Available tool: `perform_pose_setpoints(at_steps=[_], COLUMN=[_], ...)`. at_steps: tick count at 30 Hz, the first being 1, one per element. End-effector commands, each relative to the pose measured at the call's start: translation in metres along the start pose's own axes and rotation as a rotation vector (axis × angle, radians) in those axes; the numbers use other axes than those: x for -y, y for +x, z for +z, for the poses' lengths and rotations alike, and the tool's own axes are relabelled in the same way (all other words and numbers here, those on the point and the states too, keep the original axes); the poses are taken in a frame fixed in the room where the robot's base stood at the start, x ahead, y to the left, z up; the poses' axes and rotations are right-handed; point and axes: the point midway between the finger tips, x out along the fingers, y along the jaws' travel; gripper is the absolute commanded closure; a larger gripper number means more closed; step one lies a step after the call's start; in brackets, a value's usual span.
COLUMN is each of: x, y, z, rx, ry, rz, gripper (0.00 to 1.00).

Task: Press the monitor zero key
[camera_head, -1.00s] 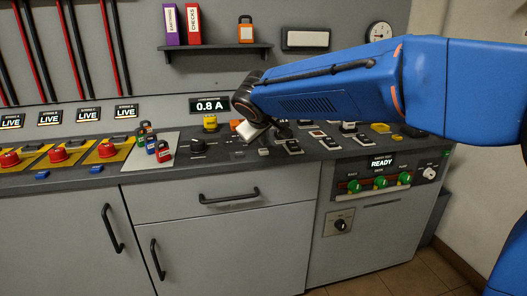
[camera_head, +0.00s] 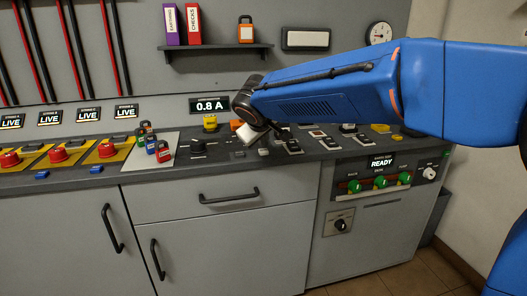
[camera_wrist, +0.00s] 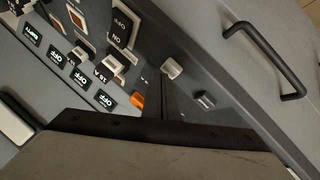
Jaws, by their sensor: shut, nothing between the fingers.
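The monitor display (camera_head: 209,105) reads 0.8 A on the back panel. My gripper (camera_head: 249,136) is shut and empty, tilted down over the worktop to the right of the display. In the wrist view its dark body (camera_wrist: 150,150) fills the lower part. A small pale key (camera_wrist: 172,67) and a dark key (camera_wrist: 205,100) stand on the dark worktop beyond it. Their labels are not readable, so I cannot tell which one is the zero key. I see no clear contact between the gripper and a key; the worktop just under it is hidden.
Switches marked ON and OFF (camera_wrist: 122,27) crowd nearby, with an orange piece (camera_wrist: 138,100). Padlocks (camera_head: 151,146) and red buttons (camera_head: 58,154) stand further left. A drawer handle (camera_head: 229,195) projects below the worktop edge.

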Motion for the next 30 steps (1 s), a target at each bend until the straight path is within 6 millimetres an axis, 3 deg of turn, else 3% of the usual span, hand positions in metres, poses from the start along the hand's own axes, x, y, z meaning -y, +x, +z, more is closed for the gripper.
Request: perform_pose_setpoints(at_steps=[30], x=[0.0042], y=[0.0058], z=[0.0044], rx=[0.001], ry=[0.000], rz=[0.000], gripper=[1.00])
